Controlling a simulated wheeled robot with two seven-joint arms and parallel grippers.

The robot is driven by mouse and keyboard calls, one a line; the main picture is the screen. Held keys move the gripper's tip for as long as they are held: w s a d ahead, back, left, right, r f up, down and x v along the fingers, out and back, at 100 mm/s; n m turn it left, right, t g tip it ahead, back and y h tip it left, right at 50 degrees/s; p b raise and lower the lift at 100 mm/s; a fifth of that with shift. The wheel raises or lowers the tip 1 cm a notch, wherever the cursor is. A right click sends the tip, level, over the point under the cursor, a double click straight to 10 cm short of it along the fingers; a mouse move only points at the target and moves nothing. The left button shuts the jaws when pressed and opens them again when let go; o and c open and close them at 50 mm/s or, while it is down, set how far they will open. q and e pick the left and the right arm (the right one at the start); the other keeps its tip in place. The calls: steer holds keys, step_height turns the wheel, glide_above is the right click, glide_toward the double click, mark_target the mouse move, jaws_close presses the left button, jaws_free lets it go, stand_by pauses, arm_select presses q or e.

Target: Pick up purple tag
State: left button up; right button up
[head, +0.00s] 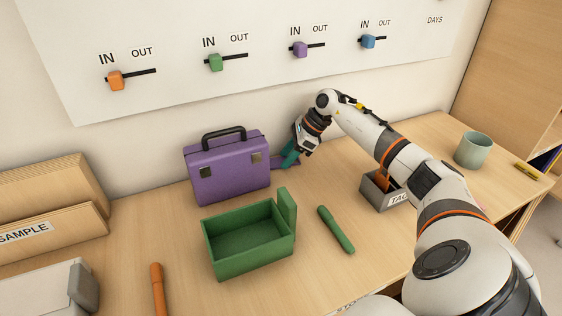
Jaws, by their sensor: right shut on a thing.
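The purple tag (282,162) is a small flat purple piece just right of the purple case, low near the desk top and partly hidden behind my right gripper. My right gripper (292,157) reaches down at the back of the desk, with teal at its tip. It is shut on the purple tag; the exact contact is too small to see. My left gripper is not in the view.
The purple case (228,170) stands close left of the gripper. An open green box (248,262), a green marker (336,230) and an orange marker (157,288) are in front. A grey tag box (378,194) and a mug (473,149) are right. The wall board (260,90) has coloured sliders.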

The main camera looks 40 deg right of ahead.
steer(key=shift+r, duration=0.1)
steer(key=shift+r, duration=0.25)
steer(key=shift+s+r+b, duration=0.1)
steer(key=shift+r+b, duration=0.1)
steer(key=shift+b, duration=0.15)
steer(key=s, duration=0.2)
steer(key=s+a+b, duration=0.1)
steer(key=s, duration=0.2)
steer(key=shift+s+a, duration=0.3)
steer(key=shift+s, duration=0.1)
steer(key=shift+s+a+b, duration=0.4)
steer(key=shift+s+b, duration=0.05)
steer(key=shift+s, duration=0.4)
step_height(320, 180, up, 13)
steer(key=shift+w+r+p, duration=0.1)
steer(key=shift+p, duration=0.4)
steer(key=shift+r, duration=0.35)
steer(key=shift+c, duration=0.3)
